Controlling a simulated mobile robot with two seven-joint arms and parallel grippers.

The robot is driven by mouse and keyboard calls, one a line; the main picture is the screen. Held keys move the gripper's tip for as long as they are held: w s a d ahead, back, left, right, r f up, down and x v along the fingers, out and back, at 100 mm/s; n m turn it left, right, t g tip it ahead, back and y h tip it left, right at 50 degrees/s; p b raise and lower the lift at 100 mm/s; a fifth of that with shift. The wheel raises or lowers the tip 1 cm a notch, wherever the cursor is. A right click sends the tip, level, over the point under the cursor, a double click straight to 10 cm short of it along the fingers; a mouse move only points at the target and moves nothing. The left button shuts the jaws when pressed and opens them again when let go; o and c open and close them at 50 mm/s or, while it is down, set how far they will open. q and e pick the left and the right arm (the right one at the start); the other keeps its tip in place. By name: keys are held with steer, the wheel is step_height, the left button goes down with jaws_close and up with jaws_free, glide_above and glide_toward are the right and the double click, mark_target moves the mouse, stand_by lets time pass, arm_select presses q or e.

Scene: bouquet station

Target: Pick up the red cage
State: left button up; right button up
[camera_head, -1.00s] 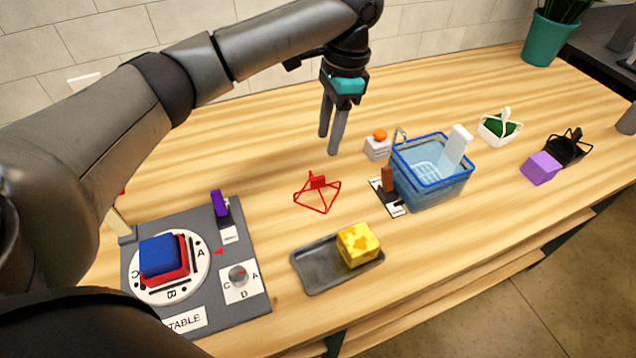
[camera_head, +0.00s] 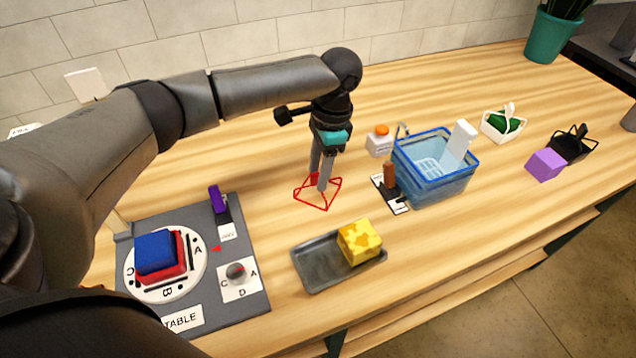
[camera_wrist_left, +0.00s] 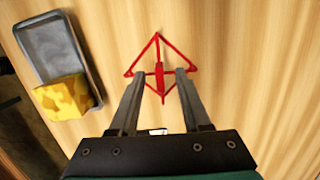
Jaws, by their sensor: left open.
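The red cage (camera_head: 322,206) is a thin red wire frame with a small red block at its top, standing on the wooden table. It also shows in the left wrist view (camera_wrist_left: 157,42). My left gripper (camera_head: 321,183) is open and points down at the cage. In the left wrist view its two fingertips (camera_wrist_left: 160,72) lie on either side of the cage's red upright part, with gaps visible. The fingers hide part of the cage in the head view. I cannot tell whether they touch it. My right gripper is not in view.
A grey tray (camera_head: 312,272) with a yellow patterned block (camera_head: 360,241) lies in front of the cage. A blue basket (camera_head: 437,190) stands to the right. A turntable board (camera_head: 252,297) carrying blue and red blocks is to the left. Bare table lies behind the cage.

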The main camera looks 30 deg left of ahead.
arm_select(q)
jaws_close()
stand_by(0.6)
